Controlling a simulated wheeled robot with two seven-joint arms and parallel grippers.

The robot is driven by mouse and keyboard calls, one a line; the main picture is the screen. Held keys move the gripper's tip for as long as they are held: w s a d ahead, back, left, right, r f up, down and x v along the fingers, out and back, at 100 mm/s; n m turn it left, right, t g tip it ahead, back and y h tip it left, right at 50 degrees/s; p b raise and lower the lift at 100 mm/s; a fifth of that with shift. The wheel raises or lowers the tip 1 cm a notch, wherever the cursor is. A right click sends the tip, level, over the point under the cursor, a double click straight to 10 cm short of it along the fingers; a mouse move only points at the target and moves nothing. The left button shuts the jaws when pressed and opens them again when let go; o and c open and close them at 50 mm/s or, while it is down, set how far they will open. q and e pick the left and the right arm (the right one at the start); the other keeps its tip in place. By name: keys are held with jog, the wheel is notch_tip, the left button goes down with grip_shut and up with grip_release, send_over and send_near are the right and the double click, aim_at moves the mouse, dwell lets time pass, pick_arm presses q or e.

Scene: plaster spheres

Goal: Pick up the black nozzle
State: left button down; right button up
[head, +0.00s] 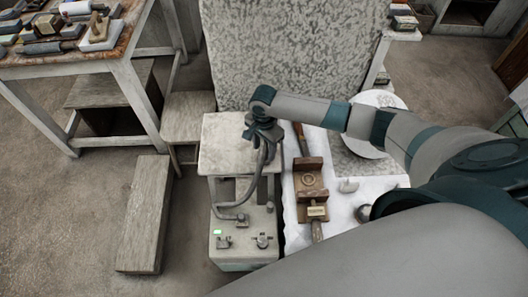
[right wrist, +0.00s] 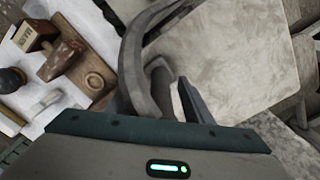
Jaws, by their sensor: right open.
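My right gripper (head: 263,135) is open above the near edge of a small pale table, at the upper end of a grey hose (head: 244,203). In the right wrist view the hose (right wrist: 133,62) curves close beside my right gripper's fingers (right wrist: 178,100). The black nozzle cannot be told apart from the dark gripper parts at the hose's upper end. Whether the fingers touch it is hidden. My left gripper is not in view.
The hose rises from a grey machine (head: 233,250) with a green light. To its right, a white cloth (head: 344,222) bears a brown wooden block (head: 309,174) and tools. A mottled panel (head: 290,50) stands behind. A bench (head: 146,210) stands left.

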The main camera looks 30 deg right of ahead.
jog(key=shift+c, duration=0.6)
jog(key=c, duration=1)
jog(key=shift+r, duration=0.2)
jog(key=shift+r, duration=0.65)
notch_tip(320, 180, up, 2)
jog(key=shift+r+b, duration=0.25)
jog(key=shift+b, duration=0.3)
jog(key=s+d+r, duration=0.2)
jog(key=s+d+r+b, duration=0.1)
jog(key=s+d+r, duration=0.1)
jog(key=s+d, duration=0.1)
jog(key=s+d+r, duration=0.2)
jog(key=s+d, duration=0.1)
jog(key=shift+s+r+b, duration=0.25)
jog(key=shift+r+b, duration=0.1)
jog(key=shift+r, duration=0.05)
